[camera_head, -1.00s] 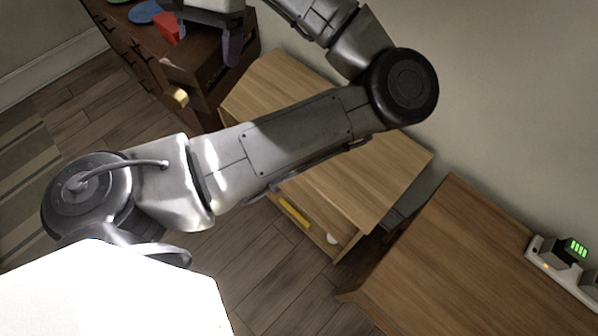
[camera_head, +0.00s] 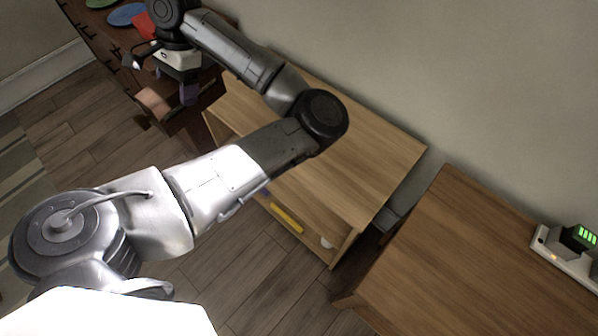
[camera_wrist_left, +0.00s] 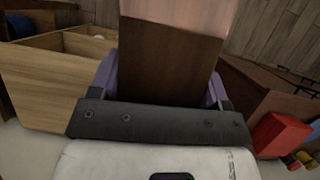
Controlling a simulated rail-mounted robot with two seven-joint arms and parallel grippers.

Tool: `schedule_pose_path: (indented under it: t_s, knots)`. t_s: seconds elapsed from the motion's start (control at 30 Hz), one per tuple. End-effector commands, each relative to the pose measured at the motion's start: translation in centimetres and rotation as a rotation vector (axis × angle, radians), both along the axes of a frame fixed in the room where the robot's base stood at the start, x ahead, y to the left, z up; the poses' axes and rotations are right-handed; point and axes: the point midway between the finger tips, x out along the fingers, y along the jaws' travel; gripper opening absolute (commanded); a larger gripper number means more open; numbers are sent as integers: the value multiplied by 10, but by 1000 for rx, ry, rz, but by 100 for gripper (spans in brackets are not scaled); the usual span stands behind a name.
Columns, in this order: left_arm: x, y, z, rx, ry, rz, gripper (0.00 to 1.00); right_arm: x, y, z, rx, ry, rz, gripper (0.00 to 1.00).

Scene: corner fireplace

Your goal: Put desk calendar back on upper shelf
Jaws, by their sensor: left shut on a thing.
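My left gripper (camera_head: 174,84) is over the dark cabinet at the upper left in the head view. In the left wrist view its purple fingers (camera_wrist_left: 163,82) are shut on a brown, box-like thing with a paler pinkish face, which I take to be the desk calendar (camera_wrist_left: 170,58). The calendar (camera_head: 155,102) also shows below the gripper in the head view. The light wooden shelf unit (camera_head: 372,150) stands right of the gripper, partly behind my left arm. Its open compartments (camera_wrist_left: 50,80) show at left in the wrist view. My right gripper is not in view.
A yellow thing (camera_head: 286,218) and a white round thing (camera_head: 327,242) sit in the shelf unit. The dark cabinet (camera_head: 97,42) carries a red thing (camera_head: 143,27) and a blue disc (camera_head: 127,14). A brown table (camera_head: 450,245) with a charger-like device (camera_head: 572,243) stands at right.

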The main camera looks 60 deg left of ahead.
Motion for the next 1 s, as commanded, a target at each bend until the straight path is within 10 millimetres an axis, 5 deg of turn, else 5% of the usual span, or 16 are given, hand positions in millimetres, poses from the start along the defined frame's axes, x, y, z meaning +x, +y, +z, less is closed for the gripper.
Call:
schedule_pose_path:
  t_s: [0.03, 0.1, 0.5, 0.8, 1.0]
  knots:
    - [-4, 13, -35, -2, 9, -43, 36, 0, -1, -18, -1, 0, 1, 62]
    - [-9, 28, -67, -1, 9, -107, 36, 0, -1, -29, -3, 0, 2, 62]
    - [-62, 109, -240, -1, 8, -426, 36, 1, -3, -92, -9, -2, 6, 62]
    - [-99, 145, -317, 0, 5, -583, 36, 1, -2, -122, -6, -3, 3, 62]
    - [-81, 152, -365, -4, 1, -774, 36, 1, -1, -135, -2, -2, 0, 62]
